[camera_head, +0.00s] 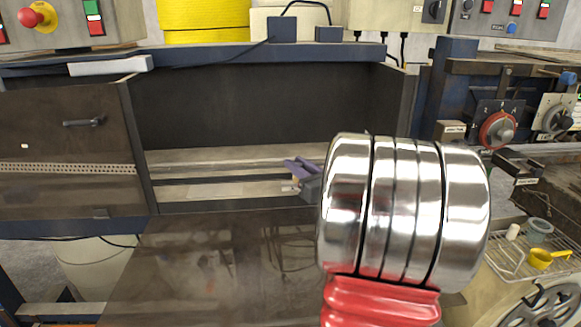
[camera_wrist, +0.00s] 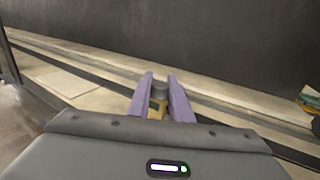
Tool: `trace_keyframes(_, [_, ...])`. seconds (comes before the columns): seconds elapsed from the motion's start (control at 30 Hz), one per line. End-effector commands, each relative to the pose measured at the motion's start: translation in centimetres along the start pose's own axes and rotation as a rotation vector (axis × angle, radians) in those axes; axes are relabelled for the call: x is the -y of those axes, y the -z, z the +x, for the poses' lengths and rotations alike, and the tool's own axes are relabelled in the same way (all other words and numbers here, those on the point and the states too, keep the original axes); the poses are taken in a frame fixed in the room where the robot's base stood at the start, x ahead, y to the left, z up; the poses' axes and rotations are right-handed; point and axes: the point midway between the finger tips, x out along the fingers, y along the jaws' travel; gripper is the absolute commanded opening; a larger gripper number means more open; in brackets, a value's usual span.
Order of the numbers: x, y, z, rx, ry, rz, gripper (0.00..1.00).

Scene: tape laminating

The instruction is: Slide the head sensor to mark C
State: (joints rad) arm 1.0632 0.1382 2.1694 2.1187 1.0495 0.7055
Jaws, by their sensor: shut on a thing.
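My gripper (camera_wrist: 159,82) has two purple fingers and is shut on a small part with a dark grey round top and an ochre lower piece, which looks like the head sensor (camera_wrist: 158,91). The fingers hide most of its sides. It sits at the long dark rail slot inside the machine's open bay. In the head view my gripper (camera_head: 298,167) is seen edge-on in the bay, partly behind my arm's shiny wrist. A small pale piece below its fingers is too small to make out. I cannot read any mark C in either view.
The rail (camera_head: 220,181) runs left to right along the bay floor, under a dark back wall (camera_head: 250,105). A yellow-green item (camera_wrist: 309,98) lies at the right end in the wrist view. A brown door panel (camera_head: 65,145) bounds the bay on the left. A red knob (camera_head: 497,130) stands right.

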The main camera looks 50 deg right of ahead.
Motion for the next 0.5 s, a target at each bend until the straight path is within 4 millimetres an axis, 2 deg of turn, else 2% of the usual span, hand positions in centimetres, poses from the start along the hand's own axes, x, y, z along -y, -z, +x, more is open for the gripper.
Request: trace_keyframes(0.5, [8.0, -0.2, -4.0, 0.002, 0.005, 0.001, 0.0])
